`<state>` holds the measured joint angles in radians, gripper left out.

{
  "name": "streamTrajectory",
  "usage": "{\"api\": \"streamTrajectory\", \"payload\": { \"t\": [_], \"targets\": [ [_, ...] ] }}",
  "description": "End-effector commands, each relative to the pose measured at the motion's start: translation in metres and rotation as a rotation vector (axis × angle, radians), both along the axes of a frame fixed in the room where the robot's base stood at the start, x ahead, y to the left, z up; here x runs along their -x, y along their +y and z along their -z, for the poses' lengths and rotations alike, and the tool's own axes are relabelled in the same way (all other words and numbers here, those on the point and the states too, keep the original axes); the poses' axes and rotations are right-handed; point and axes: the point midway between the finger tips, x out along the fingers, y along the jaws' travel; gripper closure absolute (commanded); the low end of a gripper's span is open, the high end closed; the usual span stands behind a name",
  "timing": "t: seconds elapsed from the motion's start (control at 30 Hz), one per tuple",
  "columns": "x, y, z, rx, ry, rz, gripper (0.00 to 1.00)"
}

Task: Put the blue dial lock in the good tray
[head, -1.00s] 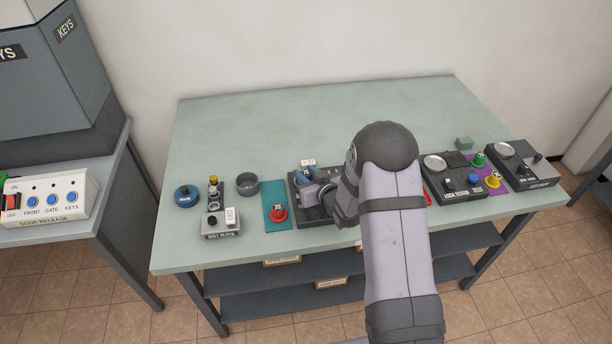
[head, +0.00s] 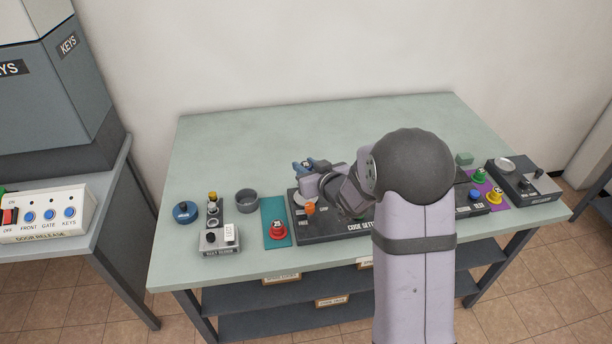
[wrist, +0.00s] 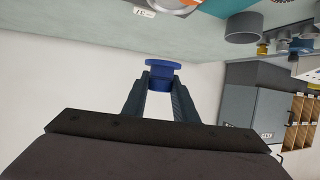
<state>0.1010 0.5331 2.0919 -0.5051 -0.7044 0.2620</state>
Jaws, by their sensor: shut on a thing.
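The blue dial lock (wrist: 162,68) is between the two fingers of my gripper (wrist: 161,84) in the wrist view, its round blue face beyond the fingertips. In the head view my gripper (head: 308,168) is over the back left part of the dark code setter box (head: 345,232). It seems to hold the lock above the box, and my wrist hides part of that area. I cannot tell which surface is the good tray. A teal mat (head: 270,211) bears a red dial lock (head: 278,230). A purple mat (head: 484,188) bears green and yellow ones.
A round blue thing (head: 185,212), a grey cup (head: 246,201) and a small grey device (head: 219,237) stand at the table's left. Dark boxes, one with a silver dish (head: 505,164), stand at the right. The back of the green table is clear.

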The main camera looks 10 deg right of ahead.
Motion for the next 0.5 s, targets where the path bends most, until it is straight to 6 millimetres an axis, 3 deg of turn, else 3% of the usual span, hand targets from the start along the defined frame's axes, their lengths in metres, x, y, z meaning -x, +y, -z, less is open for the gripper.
{"api": "streamTrajectory", "payload": {
  "t": [0.33,0.5],
  "targets": [
    [0.0,-0.001,-0.007,0.0,0.0,0.003,1.0],
    [0.0,-0.018,0.002,0.0,-0.001,0.03,1.0]
  ]
}}
